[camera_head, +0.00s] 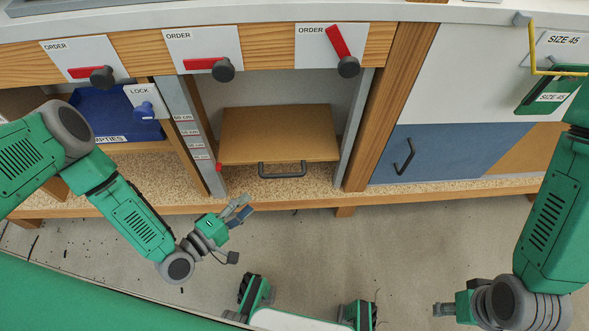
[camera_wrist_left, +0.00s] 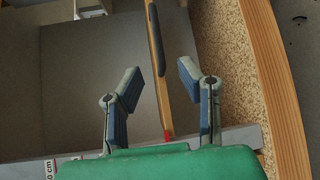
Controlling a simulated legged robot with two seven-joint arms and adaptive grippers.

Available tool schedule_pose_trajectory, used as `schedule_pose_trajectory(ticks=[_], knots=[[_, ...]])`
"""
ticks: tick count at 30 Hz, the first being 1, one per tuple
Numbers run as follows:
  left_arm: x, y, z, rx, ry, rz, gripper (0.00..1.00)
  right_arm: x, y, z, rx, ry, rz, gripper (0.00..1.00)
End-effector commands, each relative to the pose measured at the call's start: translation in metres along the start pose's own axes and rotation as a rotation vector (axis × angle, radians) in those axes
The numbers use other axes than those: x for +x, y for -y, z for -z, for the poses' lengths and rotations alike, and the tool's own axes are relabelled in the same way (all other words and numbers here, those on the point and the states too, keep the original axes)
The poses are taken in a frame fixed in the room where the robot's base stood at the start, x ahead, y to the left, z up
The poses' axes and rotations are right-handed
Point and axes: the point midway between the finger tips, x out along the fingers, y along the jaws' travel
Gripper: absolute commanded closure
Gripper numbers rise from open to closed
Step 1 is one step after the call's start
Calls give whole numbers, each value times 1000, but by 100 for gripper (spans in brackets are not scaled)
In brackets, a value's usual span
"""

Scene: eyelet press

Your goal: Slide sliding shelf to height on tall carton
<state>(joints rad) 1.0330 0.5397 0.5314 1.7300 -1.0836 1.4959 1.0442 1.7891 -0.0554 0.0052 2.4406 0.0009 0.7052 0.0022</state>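The sliding shelf (camera_head: 278,130) is a brown board with a dark bar handle (camera_head: 282,170) on its front edge, in the middle bay. A red pointer (camera_head: 218,167) sits by its left post, near the lowest height labels. My left gripper (camera_head: 245,213) is below and in front of the shelf, apart from it. In the left wrist view its open fingers (camera_wrist_left: 158,82) appear on either side of the shelf's edge (camera_wrist_left: 162,75), with nothing gripped. My right gripper (camera_head: 443,309) is low at the right, away from the shelf; its finger opening is unclear. I cannot make out a tall carton.
A left post (camera_head: 190,130) carries several height labels. Red ORDER levers (camera_head: 340,45) hang above. The floor in front is open.

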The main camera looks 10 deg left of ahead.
Motion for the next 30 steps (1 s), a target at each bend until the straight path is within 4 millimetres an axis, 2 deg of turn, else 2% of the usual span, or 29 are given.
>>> schedule_pose_trajectory(ticks=[5, 15, 21, 25, 30], knots=[[18, -1, 0, -5, 2, -11, 68, 5, 0, 0, 1, 0, 0, 60], [89, 2, 3, -10, 4, -12, 68, 27, 0, -2, 1, 0, 0, 60], [121, 0, 1, -9, 4, -10, 68, 37, 0, -2, 1, 0, 0, 60], [132, 0, 1, -7, 3, -7, 68, 40, 0, -2, 1, 0, 0, 60], [136, -1, 1, -9, 3, -7, 68, 40, 0, -2, 1, 0, -1, 60]])
